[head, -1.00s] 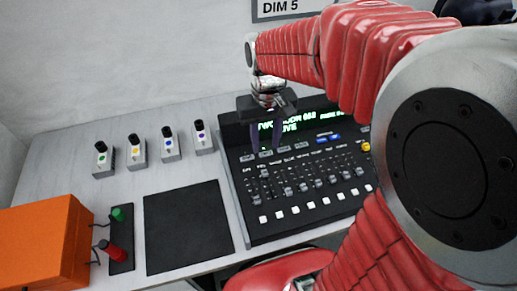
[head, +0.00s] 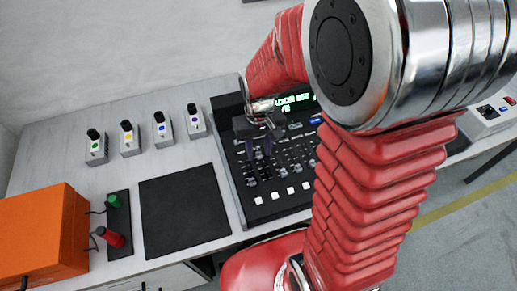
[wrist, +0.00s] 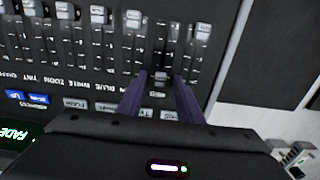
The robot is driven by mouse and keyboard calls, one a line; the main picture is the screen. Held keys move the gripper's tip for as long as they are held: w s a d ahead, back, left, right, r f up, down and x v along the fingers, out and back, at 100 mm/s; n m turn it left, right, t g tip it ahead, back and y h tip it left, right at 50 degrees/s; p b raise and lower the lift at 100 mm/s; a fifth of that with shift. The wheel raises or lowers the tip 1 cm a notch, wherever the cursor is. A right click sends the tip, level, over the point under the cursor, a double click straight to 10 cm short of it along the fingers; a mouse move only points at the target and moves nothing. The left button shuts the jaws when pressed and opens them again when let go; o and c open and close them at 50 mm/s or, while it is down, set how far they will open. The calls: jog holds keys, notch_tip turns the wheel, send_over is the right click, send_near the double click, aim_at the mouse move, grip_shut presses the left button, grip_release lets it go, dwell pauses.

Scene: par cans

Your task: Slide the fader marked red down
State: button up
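The lighting console (head: 238,186), black with rows of faders and a lit display, stands on the table. My gripper (head: 258,151) points down at its upper left faders. In the wrist view, my gripper's two purple fingers (wrist: 160,76) stand apart, one on each side of a dark fader cap (wrist: 160,75), near its slot's label end. A narrow gap seems to show beside the cap; contact is unclear. A BLUE label (wrist: 117,87) shows to the left.
Neighbouring fader caps (wrist: 133,19) (wrist: 203,32) stand farther along their slots. Several small switch boxes (head: 161,130), a black mat (head: 185,213), an orange box (head: 40,235) and a plate with green and red knobs (head: 117,222) lie left of the console.

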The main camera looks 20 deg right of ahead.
jog(key=shift+c, duration=0.2)
grip_shut()
dwell(0.6)
